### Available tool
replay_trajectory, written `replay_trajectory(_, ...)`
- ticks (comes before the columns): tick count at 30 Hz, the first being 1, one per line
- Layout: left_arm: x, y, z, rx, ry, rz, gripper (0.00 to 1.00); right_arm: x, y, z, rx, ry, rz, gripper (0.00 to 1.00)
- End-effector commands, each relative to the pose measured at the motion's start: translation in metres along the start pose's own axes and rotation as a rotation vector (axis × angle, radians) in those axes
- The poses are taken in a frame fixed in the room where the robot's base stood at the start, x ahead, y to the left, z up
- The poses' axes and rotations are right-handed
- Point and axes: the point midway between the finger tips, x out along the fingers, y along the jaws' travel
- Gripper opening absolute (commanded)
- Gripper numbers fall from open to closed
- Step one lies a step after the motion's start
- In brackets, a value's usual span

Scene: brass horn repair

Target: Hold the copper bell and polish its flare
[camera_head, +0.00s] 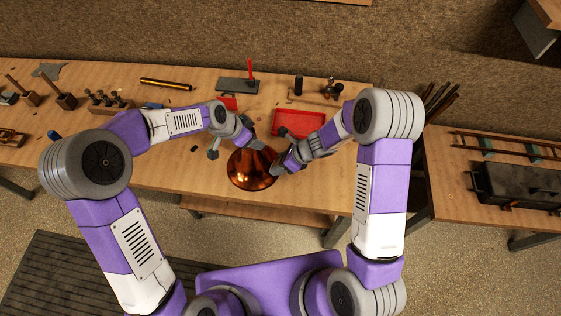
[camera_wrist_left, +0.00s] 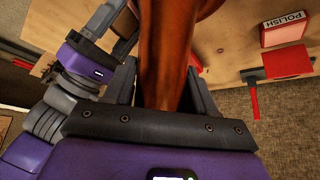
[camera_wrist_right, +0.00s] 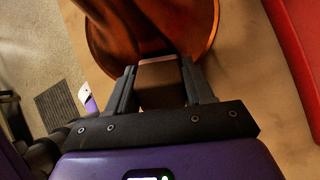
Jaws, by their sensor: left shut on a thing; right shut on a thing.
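The copper bell (camera_head: 250,170) is over the near edge of the bench, its wide, shiny flare showing in the head view. My left gripper (camera_head: 257,146) is shut on the bell's narrow stem, which runs between its fingers in the left wrist view (camera_wrist_left: 168,75). My right gripper (camera_head: 281,168) is beside the flare on the right. It is shut on a small brown block (camera_wrist_right: 160,84), seen in the right wrist view close against the flare (camera_wrist_right: 195,25). I cannot tell whether block and flare touch.
A red tray (camera_head: 298,123) lies on the bench (camera_head: 180,178) behind my right gripper. A red and white tin marked POLISH (camera_wrist_left: 285,32) stands near the left gripper. Behind are a dark plate (camera_head: 232,85) with a red upright and a brass tube (camera_head: 165,84).

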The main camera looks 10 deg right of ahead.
Motion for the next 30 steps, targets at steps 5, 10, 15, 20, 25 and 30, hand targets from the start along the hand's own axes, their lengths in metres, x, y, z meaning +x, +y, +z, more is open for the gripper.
replay_trajectory(5, 0.0007, 0.0009, 0.0001, 0.001, -0.001, 0.002, 0.11, -0.0003, 0.0034, -0.0009, 0.000, 0.000, 0.000, 0.28)
replay_trajectory(10, 0.0007, 0.0008, 0.0002, 0.000, -0.001, 0.002, 0.11, -0.0005, 0.0029, -0.0008, 0.000, 0.000, -0.001, 0.28)
replay_trajectory(15, 0.0007, 0.0007, 0.0004, 0.000, -0.001, 0.002, 0.11, -0.0003, 0.0047, -0.0015, 0.002, 0.000, -0.001, 0.28)
replay_trajectory(20, 0.0006, 0.0006, 0.0004, 0.000, -0.001, 0.002, 0.11, 0.0008, 0.0100, -0.0022, 0.000, 0.000, 0.001, 0.28)
replay_trajectory(25, 0.0006, 0.0006, 0.0004, 0.000, -0.001, 0.002, 0.11, 0.0012, 0.0111, -0.0025, 0.000, 0.001, 0.000, 0.28)
replay_trajectory(30, 0.0007, 0.0007, 0.0004, 0.000, -0.001, 0.002, 0.11, 0.0013, 0.0117, -0.0026, 0.000, 0.001, 0.001, 0.28)
